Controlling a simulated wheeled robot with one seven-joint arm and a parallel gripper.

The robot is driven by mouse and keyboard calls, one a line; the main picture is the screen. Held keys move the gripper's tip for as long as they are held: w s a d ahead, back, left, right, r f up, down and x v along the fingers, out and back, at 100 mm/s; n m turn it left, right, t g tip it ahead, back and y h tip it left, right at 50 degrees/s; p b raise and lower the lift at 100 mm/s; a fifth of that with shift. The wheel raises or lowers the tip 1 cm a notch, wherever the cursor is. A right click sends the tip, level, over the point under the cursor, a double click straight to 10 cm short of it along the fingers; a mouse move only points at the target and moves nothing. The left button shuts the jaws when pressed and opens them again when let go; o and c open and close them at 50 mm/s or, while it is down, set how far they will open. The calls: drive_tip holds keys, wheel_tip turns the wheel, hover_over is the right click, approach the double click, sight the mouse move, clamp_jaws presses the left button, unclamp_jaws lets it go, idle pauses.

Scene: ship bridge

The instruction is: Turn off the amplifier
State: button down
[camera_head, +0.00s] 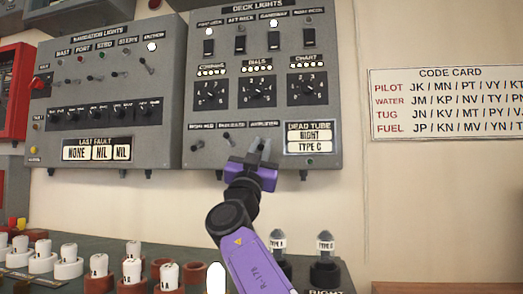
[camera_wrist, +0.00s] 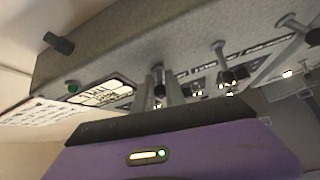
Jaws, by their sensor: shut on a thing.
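The deck lights panel (camera_head: 222,110) hangs on the wall and carries a bottom row of small toggle switches. The amplifier label (camera_head: 264,125) is at the right of that row. My purple gripper (camera_head: 259,150) reaches up from below to the switch under this label. Its fingers are closed around the amplifier switch (camera_wrist: 158,72), which is mostly hidden between them. I cannot tell which way its lever points. In the wrist view, my gripper (camera_wrist: 163,88) is against the panel's lower part, with the neighbouring toggle (camera_wrist: 222,68) apart from it.
The dead tube display (camera_head: 308,137) reads RIGHT and TYPE C, just right of my gripper. The navigation lights panel (camera_head: 107,100) is to the left. White-capped tubes (camera_head: 132,265) and two dark-based tubes (camera_head: 325,262) stand on the console below. A code card (camera_head: 447,100) hangs right.

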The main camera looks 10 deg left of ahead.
drive_tip(key=c, duration=1.5)
unclamp_jaws()
drive_tip(key=shift+c, duration=0.2)
drive_tip(key=shift+s+f, duration=0.5)
drive_tip(key=shift+f, duration=0.05)
drive_tip(key=s+a+f+p, duration=0.1)
drive_tip(key=s+p, duration=0.2)
drive_tip(key=s, duration=1)
drive_tip(key=shift+a, duration=0.35)
drive_tip(key=shift+s, duration=0.1)
